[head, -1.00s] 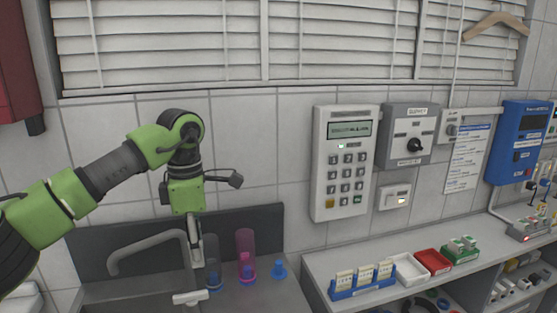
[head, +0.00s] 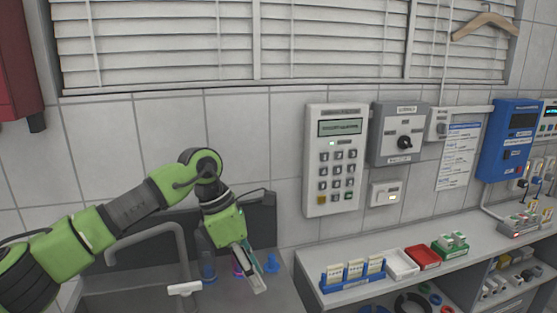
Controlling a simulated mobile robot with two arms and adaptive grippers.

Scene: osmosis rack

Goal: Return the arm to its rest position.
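My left arm comes in from the left in green and black. Its gripper (head: 254,277) points down and to the right, over the counter beside the sink. The fingers look close together from this angle, and I cannot tell whether they are open or shut. No held object shows between them. A pink vessel (head: 238,267) is mostly hidden behind the gripper. Blue-based vessels stand on either side of it, one at left (head: 208,270) and one at right (head: 272,263). My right gripper is not in view.
A curved tap (head: 150,233) rises over the sink at left. A keypad panel (head: 336,160) and a grey switch box (head: 400,134) are on the wall. A blue rack (head: 352,278), white tray (head: 402,264) and red tray (head: 424,257) stand on the right counter.

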